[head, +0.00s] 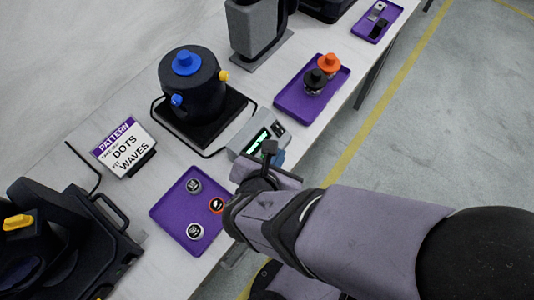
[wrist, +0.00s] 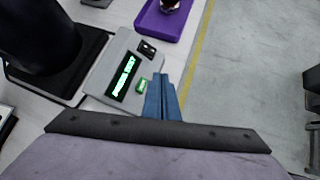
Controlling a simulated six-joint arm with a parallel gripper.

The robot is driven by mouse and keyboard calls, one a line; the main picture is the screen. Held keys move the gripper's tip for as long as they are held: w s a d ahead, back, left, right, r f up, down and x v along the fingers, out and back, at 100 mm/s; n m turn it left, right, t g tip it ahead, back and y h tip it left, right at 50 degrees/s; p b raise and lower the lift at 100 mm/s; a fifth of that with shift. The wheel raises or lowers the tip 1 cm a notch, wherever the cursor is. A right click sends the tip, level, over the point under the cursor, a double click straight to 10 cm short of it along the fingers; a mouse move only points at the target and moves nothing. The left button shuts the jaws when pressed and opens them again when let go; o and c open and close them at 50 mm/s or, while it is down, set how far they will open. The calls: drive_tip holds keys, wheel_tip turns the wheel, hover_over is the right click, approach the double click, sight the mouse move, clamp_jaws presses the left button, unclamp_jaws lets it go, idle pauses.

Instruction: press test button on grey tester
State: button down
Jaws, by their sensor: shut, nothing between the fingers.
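The grey tester (head: 244,139) stands near the table's front edge, with a dark screen (head: 258,139) showing green text. In the wrist view the tester (wrist: 107,60) has its screen (wrist: 124,77), a small green button (wrist: 142,84) and a black patch (wrist: 148,48) on its top face. My gripper (wrist: 163,79) has blue fingers, shut together and empty. Its tips appear just right of the green button in the wrist view; height and contact cannot be told. In the head view my wrist partly covers the tester's near end, and the blue fingertips (head: 278,158) show beside it.
A black pot-like can (head: 190,95) with a blue knob stands on a dark base left of the tester. Purple trays lie behind (head: 288,101) and in front (head: 170,211), holding small round parts. A sign (head: 124,147) stands at left. The floor lies beyond the table edge.

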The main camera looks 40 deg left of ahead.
drive_tip(key=shift+a+f+b, duration=0.5)
drive_tip(key=shift+a+f, duration=0.2)
drive_tip(key=shift+f, duration=0.15)
drive_tip(key=shift+f, duration=0.1)
idle(1.6)
drive_tip(key=shift+a+f+b, duration=0.25)
drive_tip(key=shift+a+b, duration=0.05)
drive_tip(key=shift+a+f, duration=0.2)
drive_tip(key=shift+f, duration=0.1)
idle(0.8)
drive_tip(key=shift+d+r, duration=0.1)
drive_tip(key=shift+r, duration=0.05)
drive_tip(key=shift+d+r+p, duration=0.3)
drive_tip(key=shift+d+r, duration=0.1)
drive_tip(key=shift+r, duration=0.1)
drive_tip(key=shift+r, duration=0.1)
idle(0.4)
drive_tip(key=shift+d+r+p, duration=0.8)
drive_tip(key=shift+r+p, duration=0.1)
drive_tip(key=shift+r, duration=0.05)
drive_tip(key=shift+d+r+p, duration=0.75)
drive_tip(key=shift+r+p, duration=0.1)
drive_tip(key=shift+r, duration=0.1)
